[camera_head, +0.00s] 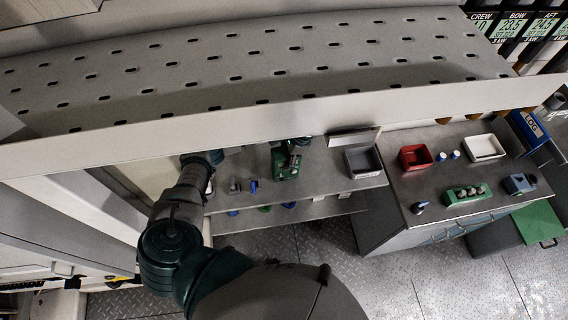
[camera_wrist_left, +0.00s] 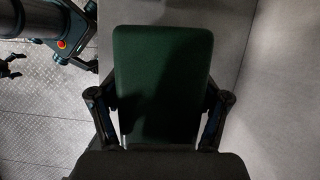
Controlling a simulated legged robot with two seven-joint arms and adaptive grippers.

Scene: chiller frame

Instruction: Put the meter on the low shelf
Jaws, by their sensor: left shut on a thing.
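My left gripper (camera_wrist_left: 160,112) is shut on a dark green flat block, the meter (camera_wrist_left: 162,65), with one finger on each side of it. In the head view my left arm reaches up to the shelf unit, and its wrist (camera_head: 203,160) is partly hidden by the big perforated top shelf. I cannot make out the held meter there. The low shelf (camera_head: 330,208) shows as a narrow strip under the middle shelf (camera_head: 325,178). My right gripper does not clearly show in either view.
A green device (camera_head: 285,165), small blue and grey parts (camera_head: 245,186) and a grey bin (camera_head: 363,161) stand on the middle shelf. Small blue and green things sit on the low shelf. The perforated top shelf (camera_head: 250,75) overhangs. A bench (camera_head: 400,190) with trays stands right.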

